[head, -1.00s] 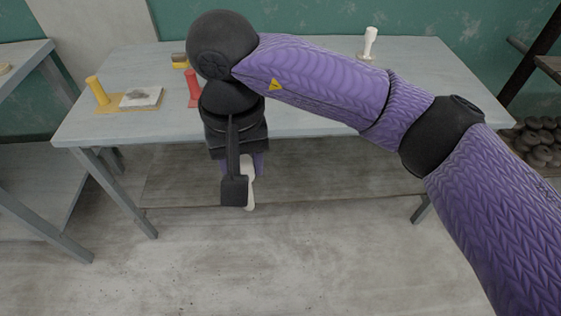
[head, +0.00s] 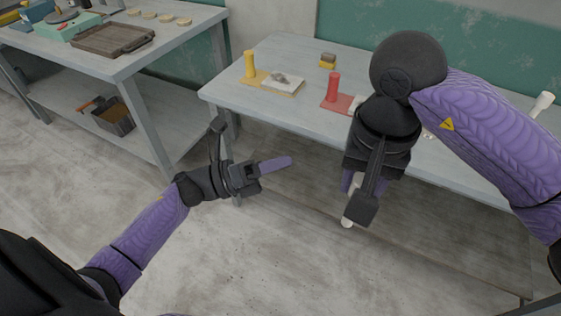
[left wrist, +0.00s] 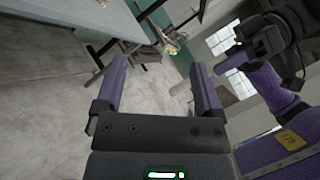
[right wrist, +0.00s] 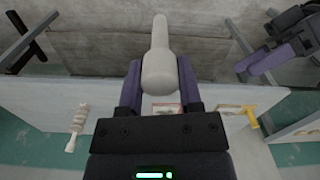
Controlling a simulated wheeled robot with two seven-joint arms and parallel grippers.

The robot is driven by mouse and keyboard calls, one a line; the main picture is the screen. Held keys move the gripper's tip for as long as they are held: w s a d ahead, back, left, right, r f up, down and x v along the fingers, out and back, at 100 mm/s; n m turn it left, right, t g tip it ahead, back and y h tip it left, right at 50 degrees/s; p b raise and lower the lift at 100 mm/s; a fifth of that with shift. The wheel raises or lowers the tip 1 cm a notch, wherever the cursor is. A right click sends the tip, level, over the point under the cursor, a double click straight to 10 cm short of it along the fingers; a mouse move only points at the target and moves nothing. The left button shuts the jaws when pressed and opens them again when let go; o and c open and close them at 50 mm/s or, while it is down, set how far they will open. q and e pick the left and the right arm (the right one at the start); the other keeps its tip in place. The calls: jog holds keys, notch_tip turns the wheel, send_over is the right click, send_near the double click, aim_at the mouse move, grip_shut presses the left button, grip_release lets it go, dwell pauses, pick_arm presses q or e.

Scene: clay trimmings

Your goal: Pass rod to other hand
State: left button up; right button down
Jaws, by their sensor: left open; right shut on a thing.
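The off-white rod (right wrist: 159,48) is held between the fingers of my right gripper (right wrist: 158,85) and sticks out beyond them, as the right wrist view shows. In the head view, my right gripper (head: 354,190) hangs in front of the table's front edge, and only the rod's lower end (head: 347,223) clearly shows below it. My left gripper (head: 282,163) is to the left of it, apart from the rod, with its fingers pointing right. The left wrist view shows the left fingers (left wrist: 160,85) spread with nothing held between them.
The grey table (head: 290,55) behind carries a yellow stamp-like piece (head: 250,66), a red one (head: 333,88) and a small tile (head: 284,84). A side table (head: 150,62) at the left holds a brown tray (head: 113,38). The floor between is clear.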

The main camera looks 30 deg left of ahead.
pick_arm(q)
jog(key=s+d+r+m+g+h, duration=0.1)
jog(key=s+d+r+m+g, duration=0.15)
jog(key=r+m+g, duration=0.4)
jog(key=s+d+r+m+g+h, duration=0.1)
jog(key=s+m+g, duration=0.2)
jog(key=m, duration=0.6)
jog(key=d, duration=0.4)
jog(key=w+d, duration=0.1)
jog(key=d, duration=0.3)
jog(key=w+d, duration=0.1)
jog(key=d, duration=0.2)
jog(key=shift+d+f, duration=0.3)
jog(key=shift+d, duration=0.1)
grip_shut()
pick_arm(e)
jog(key=shift+c, duration=1)
grip_release()
